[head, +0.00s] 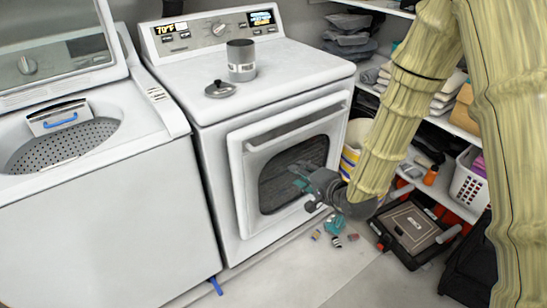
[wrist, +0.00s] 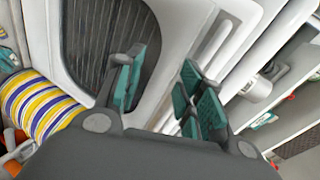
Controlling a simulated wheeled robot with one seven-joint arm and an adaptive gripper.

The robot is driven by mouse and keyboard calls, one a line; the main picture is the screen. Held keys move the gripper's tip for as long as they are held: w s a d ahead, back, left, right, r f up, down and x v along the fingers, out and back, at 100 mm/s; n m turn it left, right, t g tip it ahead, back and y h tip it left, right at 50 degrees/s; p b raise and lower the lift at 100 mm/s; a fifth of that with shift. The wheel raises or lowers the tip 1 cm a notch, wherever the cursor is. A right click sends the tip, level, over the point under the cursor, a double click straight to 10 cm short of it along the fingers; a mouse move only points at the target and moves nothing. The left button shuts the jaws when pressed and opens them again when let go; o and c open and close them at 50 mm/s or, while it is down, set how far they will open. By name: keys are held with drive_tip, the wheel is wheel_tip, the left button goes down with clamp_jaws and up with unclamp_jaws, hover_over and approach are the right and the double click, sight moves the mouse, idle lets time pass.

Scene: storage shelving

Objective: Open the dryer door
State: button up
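The white dryer (head: 215,150) stands in the middle of the head view. Its front door (head: 243,185) has a dark ribbed window and a long grey handle recess (head: 297,126) along the top. The door looks closed. My gripper (head: 305,180) is in front of the window, below the handle recess; the arm hides part of the door's right side. In the wrist view my gripper (wrist: 163,92) is open and empty, its green-padded fingers spread. The door frame (wrist: 172,70) and window (wrist: 95,35) show behind them. Whether a finger touches the door I cannot tell.
A washer (head: 90,200) with its lid up stands left. A grey canister (head: 241,60) and a lid (head: 220,89) rest on the dryer. A striped basket (wrist: 45,105), a black case (head: 412,228) and shelves are right. Small items (head: 334,226) lie on the floor.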

drive_tip(key=m+t+y+b, duration=0.1)
drive_tip(key=y+b, duration=0.1)
approach(275, 143)
drive_tip(key=x, duration=1.1)
clamp_jaws()
